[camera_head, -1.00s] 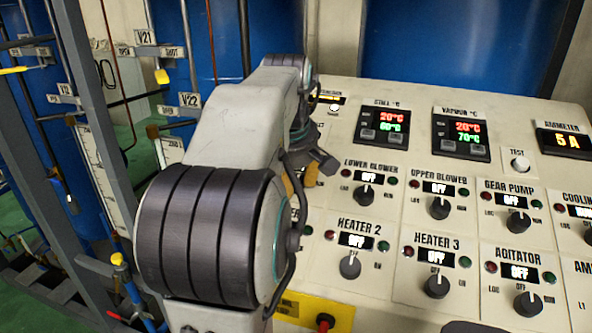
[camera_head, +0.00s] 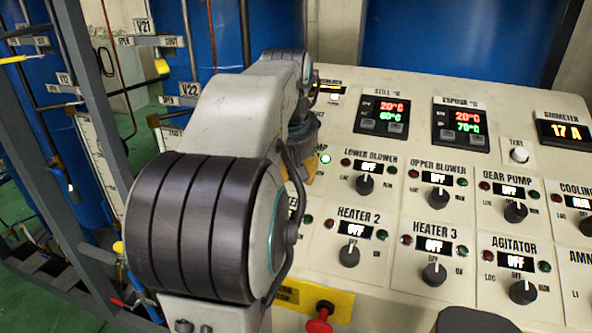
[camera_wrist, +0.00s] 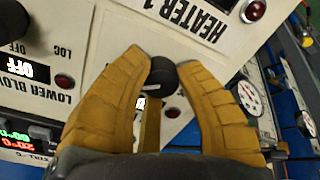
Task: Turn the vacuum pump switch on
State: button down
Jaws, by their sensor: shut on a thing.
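In the wrist view, my gripper (camera_wrist: 164,64) has its ochre fingers on either side of a black rotary knob (camera_wrist: 162,77) and is shut on it. The knob sits on the cream control panel beside the LOWER BLOWER and HEATER 1 sections. Its own label and display are hidden behind my fingers, so I cannot read its name or setting. In the head view, my arm covers the knob, and only a bit of the ochre fingers shows. A lit green lamp (camera_head: 325,158) shows just right of the gripper there.
The lower blower knob (camera_head: 364,184) and heater 2 knob (camera_head: 349,255) are close by, both reading OFF. The ammeter (camera_head: 565,133) reads 17 A. A red emergency button (camera_head: 320,317) on yellow stands at the panel's front edge. Pipes and a grey frame (camera_head: 85,140) stand left.

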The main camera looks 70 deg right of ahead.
dwell(0.4)
jog(key=c, duration=0.8)
grip_release()
jog(key=shift+w+d, duration=0.1)
jog(key=shift+c, duration=0.2)
jog(key=v, duration=1.1)
jog(key=shift+a+r, duration=0.2)
jog(key=shift+r, duration=0.2)
